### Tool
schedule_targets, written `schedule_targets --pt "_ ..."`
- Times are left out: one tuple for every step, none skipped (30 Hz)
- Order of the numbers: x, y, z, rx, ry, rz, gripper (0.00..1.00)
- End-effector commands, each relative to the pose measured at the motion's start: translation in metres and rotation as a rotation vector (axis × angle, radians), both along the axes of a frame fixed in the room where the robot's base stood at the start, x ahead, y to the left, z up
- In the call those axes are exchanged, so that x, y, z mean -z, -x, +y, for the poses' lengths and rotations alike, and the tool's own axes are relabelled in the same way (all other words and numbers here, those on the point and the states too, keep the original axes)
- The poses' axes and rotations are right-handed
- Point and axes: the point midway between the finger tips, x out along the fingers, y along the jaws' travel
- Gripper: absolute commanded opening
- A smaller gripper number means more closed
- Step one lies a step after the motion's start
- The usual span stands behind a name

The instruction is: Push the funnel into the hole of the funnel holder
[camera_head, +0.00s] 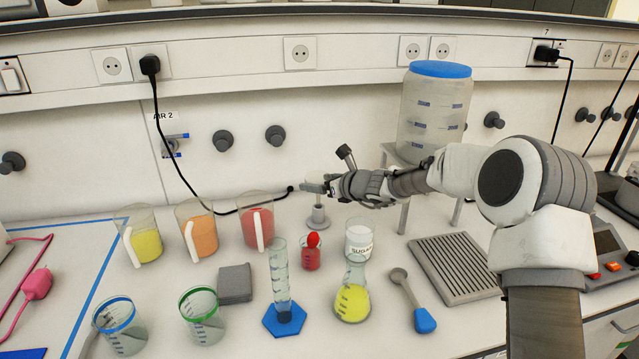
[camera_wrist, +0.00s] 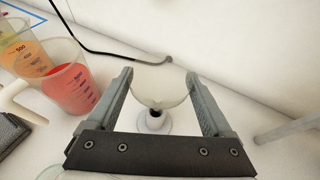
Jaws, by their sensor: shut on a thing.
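The funnel (camera_wrist: 160,85) is pale and translucent, with its wide mouth between the two fingers of my gripper (camera_wrist: 159,76) in the wrist view. My gripper, also in the head view (camera_head: 312,188), is shut on it. The funnel narrows downward toward the funnel holder (camera_wrist: 155,127), a small pale stand with a round base and a dark spot at its middle. In the head view the funnel holder (camera_head: 318,216) stands on the bench directly below my gripper. The funnel appears upright over it. I cannot tell how far its stem is in the hole.
Jugs with yellow, orange and red juice (camera_head: 258,222) stand left of the holder. A large blue-lidded container (camera_head: 434,112) stands right, on a raised stand.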

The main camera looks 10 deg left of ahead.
Motion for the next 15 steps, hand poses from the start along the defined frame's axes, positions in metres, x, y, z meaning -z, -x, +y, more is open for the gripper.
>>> schedule_targets --pt "0.0004 -0.0003 -0.0001 0.0 -0.001 -0.001 0.23" --pt "0.0004 -0.0003 -0.0002 0.001 -0.001 -0.001 0.23" --pt "0.0004 -0.0003 -0.0002 0.001 -0.001 -0.001 0.23" --pt "0.0004 -0.0004 -0.0004 0.001 -0.001 -0.001 0.23" --pt "0.0003 -0.0004 -0.0003 0.001 -0.001 -0.001 0.23" --pt "0.0005 -0.0003 -0.0003 0.001 -0.001 -0.001 0.23" --pt "0.0009 -0.0003 -0.0003 0.0 -0.001 -0.001 0.23" --pt "0.0014 -0.0003 -0.0003 0.0 -0.001 -0.001 0.23" --pt "0.0022 -0.0003 -0.0003 0.0 -0.001 -0.001 0.23" --pt "0.0029 -0.0003 -0.0003 0.0 0.0 0.0 0.23" --pt "0.0037 -0.0003 -0.0002 0.0 0.0 0.0 0.23" --pt "0.0045 -0.0003 -0.0003 0.0 0.0 0.0 0.23" --pt "0.0053 -0.0003 -0.0003 0.0 0.0 0.0 0.23" --pt "0.006 -0.0003 -0.0002 0.0 0.0 0.0 0.23" --pt "0.0069 -0.0003 -0.0003 0.0 0.0 0.0 0.23"
